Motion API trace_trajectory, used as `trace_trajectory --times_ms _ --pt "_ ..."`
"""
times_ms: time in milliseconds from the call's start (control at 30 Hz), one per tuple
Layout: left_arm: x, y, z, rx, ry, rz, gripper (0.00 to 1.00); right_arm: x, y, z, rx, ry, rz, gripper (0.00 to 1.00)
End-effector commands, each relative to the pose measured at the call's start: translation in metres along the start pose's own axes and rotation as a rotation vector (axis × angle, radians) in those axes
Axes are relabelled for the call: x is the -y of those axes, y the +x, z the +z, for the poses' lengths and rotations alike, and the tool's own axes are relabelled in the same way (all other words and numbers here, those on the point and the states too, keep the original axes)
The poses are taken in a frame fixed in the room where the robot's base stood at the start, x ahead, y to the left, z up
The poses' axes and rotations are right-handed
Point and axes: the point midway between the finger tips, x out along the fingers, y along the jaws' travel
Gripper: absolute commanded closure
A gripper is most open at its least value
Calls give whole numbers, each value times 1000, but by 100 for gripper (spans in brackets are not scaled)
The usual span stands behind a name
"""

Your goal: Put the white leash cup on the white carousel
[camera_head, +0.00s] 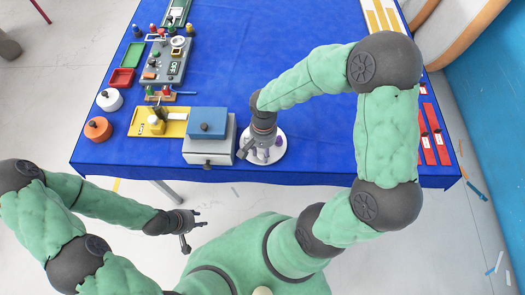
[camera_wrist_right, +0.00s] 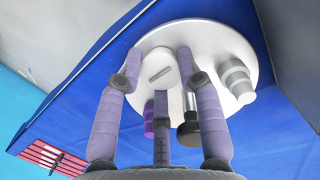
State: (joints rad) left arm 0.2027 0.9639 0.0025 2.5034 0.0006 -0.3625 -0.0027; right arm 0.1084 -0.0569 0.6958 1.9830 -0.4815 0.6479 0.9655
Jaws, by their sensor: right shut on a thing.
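The white carousel (camera_head: 279,151) is a round white disc near the table's front edge, right of the grey box. It fills the upper middle of the right wrist view (camera_wrist_right: 222,40). My right gripper (camera_head: 260,153) is over the carousel, fingers pointing down. In the wrist view its fingers (camera_wrist_right: 160,85) are closed around a white round piece with a slot, seemingly the white leash cup (camera_wrist_right: 164,68). I cannot tell whether the cup touches the disc. My left gripper (camera_head: 194,228) is open and empty, off the table's front edge.
A grey box with a blue top (camera_head: 207,122) stands left of the carousel. A stepped grey piece (camera_wrist_right: 237,80) and a black-ended piece (camera_wrist_right: 188,132) are at the disc. White (camera_head: 110,99) and orange (camera_head: 98,129) round containers stand at left. Red strips (camera_head: 439,145) lie at right.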

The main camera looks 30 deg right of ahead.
Motion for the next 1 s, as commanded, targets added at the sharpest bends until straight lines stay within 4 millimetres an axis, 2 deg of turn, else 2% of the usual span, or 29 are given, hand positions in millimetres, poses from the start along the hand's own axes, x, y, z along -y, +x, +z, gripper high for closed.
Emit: trace_trajectory --times_ms 367,400,467,867,1000 --pt "1 4 0 0 0 0 60 0 5 -1 -1 0 -1 80" --pt "1 4 0 0 0 0 60 0 4 -1 -1 0 -1 58" --pt "1 3 0 0 0 0 60 0 4 -1 -1 0 -1 41" --pt "0 1 0 0 0 0 60 0 1 -1 -1 0 -1 40" --pt "-1 -4 0 0 0 0 60 0 -12 -1 -5 0 -2 40"
